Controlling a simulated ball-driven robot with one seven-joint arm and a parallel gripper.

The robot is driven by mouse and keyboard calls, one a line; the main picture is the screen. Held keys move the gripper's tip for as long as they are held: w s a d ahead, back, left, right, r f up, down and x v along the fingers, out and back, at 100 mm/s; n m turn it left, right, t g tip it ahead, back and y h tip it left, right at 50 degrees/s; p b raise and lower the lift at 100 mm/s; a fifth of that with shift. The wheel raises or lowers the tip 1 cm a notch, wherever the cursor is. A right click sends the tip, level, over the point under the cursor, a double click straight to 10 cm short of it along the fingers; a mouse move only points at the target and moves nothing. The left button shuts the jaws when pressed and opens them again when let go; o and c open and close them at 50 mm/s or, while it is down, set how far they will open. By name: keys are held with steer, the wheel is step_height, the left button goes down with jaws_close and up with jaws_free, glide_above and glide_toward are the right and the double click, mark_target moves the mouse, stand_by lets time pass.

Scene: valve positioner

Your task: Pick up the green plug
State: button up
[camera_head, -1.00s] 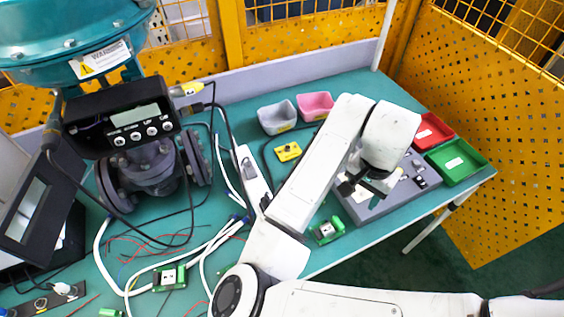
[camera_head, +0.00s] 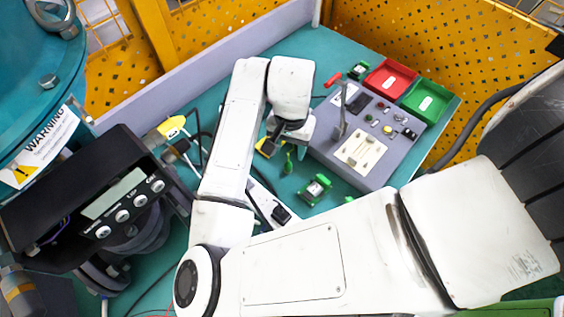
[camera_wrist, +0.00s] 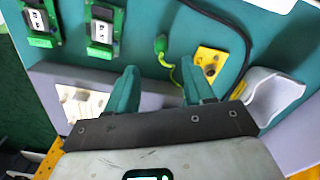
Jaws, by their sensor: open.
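A small green plug (camera_wrist: 161,45) with a yellow-green lead lies on the teal table in the wrist view. In the head view the small green piece (camera_head: 288,163) just below my gripper looks like this plug. My gripper (camera_wrist: 161,76) is open, with one finger on each side and nothing between them. The plug appears beyond the fingertips, roughly in line with the gap and apart from both fingers. In the head view my gripper (camera_head: 272,147) hangs left of the grey control box and is partly hidden by my wrist.
The grey control box (camera_head: 330,150) with an upright lever (camera_head: 342,118) stands to the right. Red (camera_head: 389,78) and green (camera_head: 425,100) trays lie behind it. A green module (camera_head: 315,188) lies in front. A yellow block (camera_wrist: 208,62) and grey bin (camera_wrist: 270,92) sit right of the plug.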

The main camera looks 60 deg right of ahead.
mark_target(288, 163)
step_height(288, 163, down, 8)
steer(key=shift+w+d+f+p, duration=0.1)
steer(key=shift+w+p, duration=0.05)
steer(key=shift+p, duration=0.35)
steer(key=shift+c, duration=0.3)
jaws_close()
